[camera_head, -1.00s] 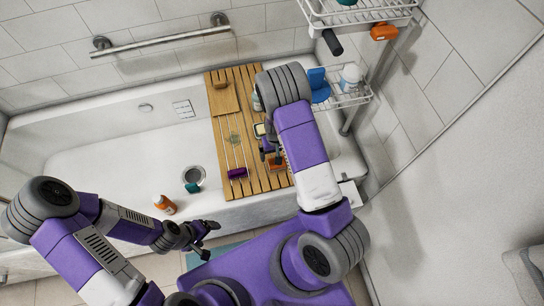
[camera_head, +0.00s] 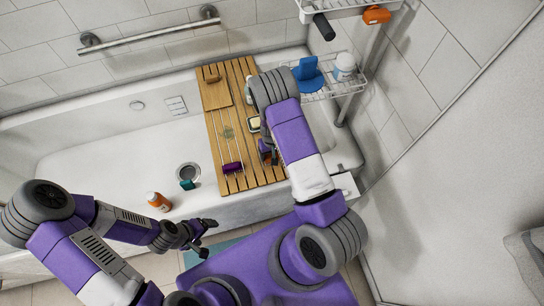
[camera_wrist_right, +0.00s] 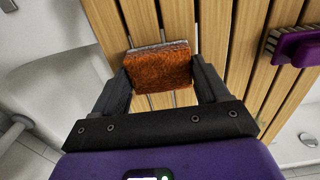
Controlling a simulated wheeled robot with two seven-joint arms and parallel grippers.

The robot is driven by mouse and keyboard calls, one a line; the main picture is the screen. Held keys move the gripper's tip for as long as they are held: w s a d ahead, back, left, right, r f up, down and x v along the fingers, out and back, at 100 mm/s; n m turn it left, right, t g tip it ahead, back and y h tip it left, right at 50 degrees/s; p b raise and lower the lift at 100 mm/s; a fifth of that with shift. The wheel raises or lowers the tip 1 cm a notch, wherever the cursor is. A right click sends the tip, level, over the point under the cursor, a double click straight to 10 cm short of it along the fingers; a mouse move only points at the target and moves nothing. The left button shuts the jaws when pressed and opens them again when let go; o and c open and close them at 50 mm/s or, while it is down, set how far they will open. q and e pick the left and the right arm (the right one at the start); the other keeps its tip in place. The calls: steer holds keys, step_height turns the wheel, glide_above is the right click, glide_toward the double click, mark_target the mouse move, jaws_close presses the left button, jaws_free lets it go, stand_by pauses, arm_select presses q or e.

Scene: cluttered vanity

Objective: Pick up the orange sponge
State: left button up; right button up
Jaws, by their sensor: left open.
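The orange sponge (camera_wrist_right: 160,70), with a pale grey layer along one edge, sits between the two fingers of my right gripper (camera_wrist_right: 162,82) in the right wrist view. Both fingers meet its sides, and wooden slats show behind it. In the head view my right gripper (camera_head: 268,153) is over the right edge of the wooden bath board (camera_head: 255,183), and the sponge is mostly hidden there. I cannot tell how far the sponge is from the board. My left gripper (camera_head: 205,238) is open and empty in front of the tub.
A purple brush (camera_head: 232,168) lies on the board, and also shows in the right wrist view (camera_wrist_right: 295,45). A soap dish (camera_head: 254,124) is near my right arm. An orange bottle (camera_head: 158,201) stands on the tub's front rim. A wire rack (camera_head: 340,88) holds a blue item (camera_head: 308,75).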

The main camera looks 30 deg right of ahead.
steer(key=c, duration=0.5)
steer(key=shift+o, duration=0.2)
step_height(320, 180, up, 10)
steer(key=p, duration=0.2)
steer(key=shift+p, duration=0.35)
